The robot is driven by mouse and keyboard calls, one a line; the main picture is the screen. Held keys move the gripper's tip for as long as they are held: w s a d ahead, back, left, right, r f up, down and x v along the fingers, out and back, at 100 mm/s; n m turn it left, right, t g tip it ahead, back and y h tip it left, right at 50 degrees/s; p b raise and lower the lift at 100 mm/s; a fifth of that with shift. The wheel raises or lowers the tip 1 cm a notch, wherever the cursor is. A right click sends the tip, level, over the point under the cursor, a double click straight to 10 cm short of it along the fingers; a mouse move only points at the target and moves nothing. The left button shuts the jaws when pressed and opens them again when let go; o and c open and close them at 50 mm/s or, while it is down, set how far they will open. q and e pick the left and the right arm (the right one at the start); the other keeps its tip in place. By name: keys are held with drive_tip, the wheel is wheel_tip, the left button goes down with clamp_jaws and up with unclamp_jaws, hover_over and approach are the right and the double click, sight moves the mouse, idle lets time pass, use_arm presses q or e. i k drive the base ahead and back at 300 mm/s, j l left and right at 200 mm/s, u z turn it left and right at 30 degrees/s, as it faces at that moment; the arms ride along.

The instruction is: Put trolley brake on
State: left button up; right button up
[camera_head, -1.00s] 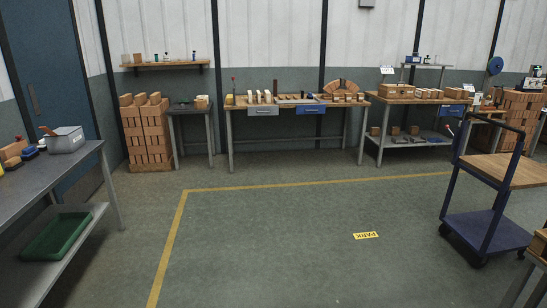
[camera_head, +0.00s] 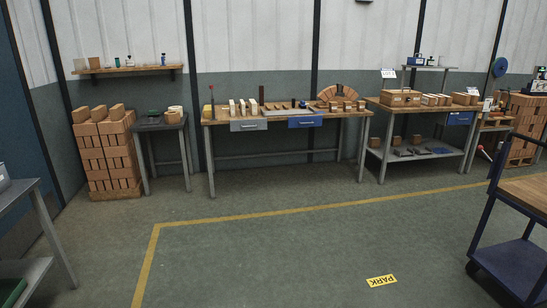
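The trolley (camera_head: 513,262) stands at the right edge of the head view, partly cut off. It has a dark blue frame, a wooden top (camera_head: 527,190) and a blue lower shelf. A yellow sign reading PARK (camera_head: 381,281) lies on the floor to the left of the trolley, inside a yellow floor line (camera_head: 250,216). Neither of my grippers is in view.
Workbenches with bricks and tools (camera_head: 285,117) stand along the back wall. A brick stack (camera_head: 106,160) and small table (camera_head: 160,127) are at back left. A grey table (camera_head: 22,200) is cut off at the left edge.

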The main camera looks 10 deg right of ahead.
sight(480, 148)
drive_tip(key=i+l+z, duration=0.1)
drive_tip(key=i+z, duration=0.25)
drive_tip(key=i, duration=0.25)
drive_tip(key=i+z, duration=0.35)
drive_tip(key=i, duration=0.25)
drive_tip(key=i+j+z, duration=0.35)
drive_tip(key=i, duration=0.25)
drive_tip(key=i+z, duration=0.4)
drive_tip(key=i, duration=3.2)
drive_tip(key=i+j, duration=0.1)
drive_tip(key=i, duration=1.15)
drive_tip(key=l+z, duration=0.05)
